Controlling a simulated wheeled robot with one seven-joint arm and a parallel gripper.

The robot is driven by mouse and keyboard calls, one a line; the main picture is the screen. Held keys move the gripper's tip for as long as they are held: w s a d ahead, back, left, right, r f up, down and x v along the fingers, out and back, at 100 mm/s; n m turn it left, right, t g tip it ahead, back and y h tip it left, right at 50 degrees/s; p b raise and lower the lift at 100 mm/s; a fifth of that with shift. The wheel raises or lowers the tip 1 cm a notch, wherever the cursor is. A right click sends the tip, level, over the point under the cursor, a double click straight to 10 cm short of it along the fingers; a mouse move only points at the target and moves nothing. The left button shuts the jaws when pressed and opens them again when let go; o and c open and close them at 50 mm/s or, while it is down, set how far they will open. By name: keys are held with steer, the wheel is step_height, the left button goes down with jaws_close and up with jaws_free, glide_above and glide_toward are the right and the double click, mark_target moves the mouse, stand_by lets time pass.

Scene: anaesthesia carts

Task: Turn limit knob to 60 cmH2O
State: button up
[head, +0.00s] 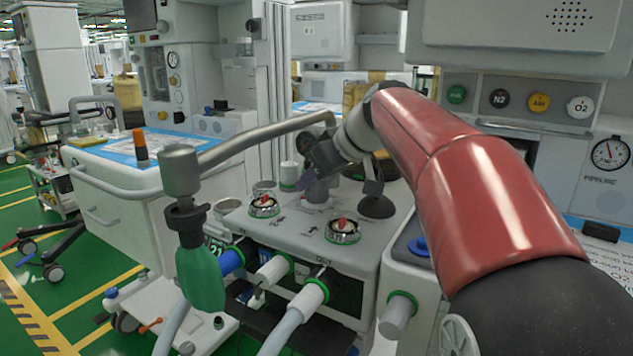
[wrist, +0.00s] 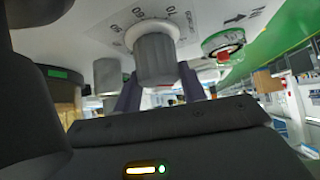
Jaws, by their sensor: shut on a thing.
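The limit knob (wrist: 155,58) is a grey ribbed cylinder on the pale panel in the wrist view. Printed scale numbers, among them 60 and 70, lie around its base, upside down in this view. My gripper (wrist: 158,88) has one dark finger on each side of the knob and is shut on it. In the head view my gripper (head: 318,176) reaches down over the top of the cart's breathing unit. I cannot tell which number the knob points at.
Two round valves with red centres (head: 264,206) (head: 343,230) sit in front of the knob. A curved grey bag arm (head: 265,136) with a green bag (head: 201,277) passes close on the left. A dark round-based fitting (head: 377,205) stands just right of my gripper.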

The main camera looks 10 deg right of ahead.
steer(key=m+t+h, duration=0.1)
steer(key=m+h, duration=0.3)
steer(key=m, duration=0.1)
steer(key=shift+r+p, duration=0.15)
steer(key=shift+p, duration=0.25)
steer(key=m+h, duration=0.4)
steer(key=m, duration=0.1)
steer(key=shift+m, duration=0.4)
steer(key=o, duration=1)
